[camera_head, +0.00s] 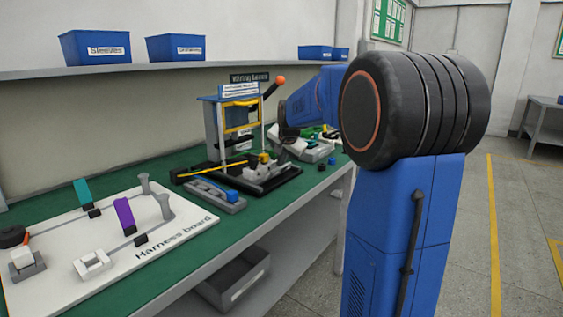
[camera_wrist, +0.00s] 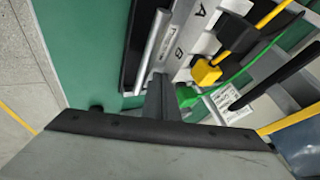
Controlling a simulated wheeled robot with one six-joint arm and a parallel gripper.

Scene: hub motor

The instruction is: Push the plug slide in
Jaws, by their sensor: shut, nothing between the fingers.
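My gripper (camera_wrist: 161,90) is shut and empty in the wrist view, its fingers beside a grey fixture (camera_wrist: 192,42) marked A and B. A yellow plug (camera_wrist: 206,72) with a yellow cable and a green plug (camera_wrist: 187,96) with a green cable sit at the fixture's near end. The green plug is close to the right of the fingers; I cannot tell whether they touch. A silver bar (camera_wrist: 154,45) lies along the fixture's left side. Which part is the plug slide is not clear.
A press-like stand (camera_head: 213,130) with an orange-knobbed lever (camera_head: 277,82) rises behind the fixture. A grey holder with a blue block (camera_head: 214,194) lies in front. The white harness board (camera_head: 130,265) fills the near left bench. Green bench top shows between them.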

